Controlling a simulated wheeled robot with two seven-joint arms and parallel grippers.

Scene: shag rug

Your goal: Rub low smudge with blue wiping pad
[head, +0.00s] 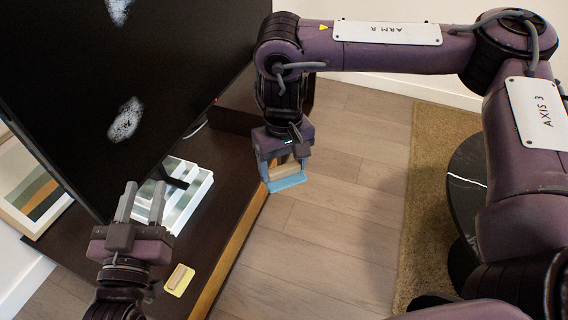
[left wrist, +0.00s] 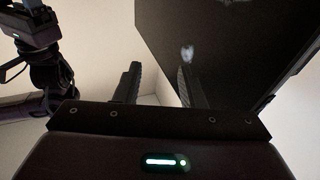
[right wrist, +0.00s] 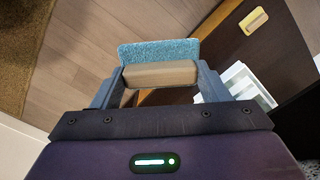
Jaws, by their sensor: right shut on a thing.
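The blue wiping pad (head: 287,182) has a wooden handle and hangs from my right gripper (head: 281,163), to the right of the dark screen. My right gripper is shut on the handle; the pad (right wrist: 160,52) also shows in the right wrist view between the fingers. The low smudge (head: 126,120) is a whitish speckled patch on the screen (head: 60,90). The pad is apart from the screen. My left gripper (head: 142,200) is open and empty in front of the screen's lower edge. In the left wrist view a pale smudge (left wrist: 187,54) shows beyond its fingers.
Another smudge (head: 119,8) lies higher on the screen. A dark cabinet (head: 226,165) stands below, bearing a white tiered tray (head: 190,185) and a yellow pad (head: 179,280). A framed picture (head: 35,190) leans at left. Wood floor (head: 330,220) is clear; a round black table (head: 468,175) is right.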

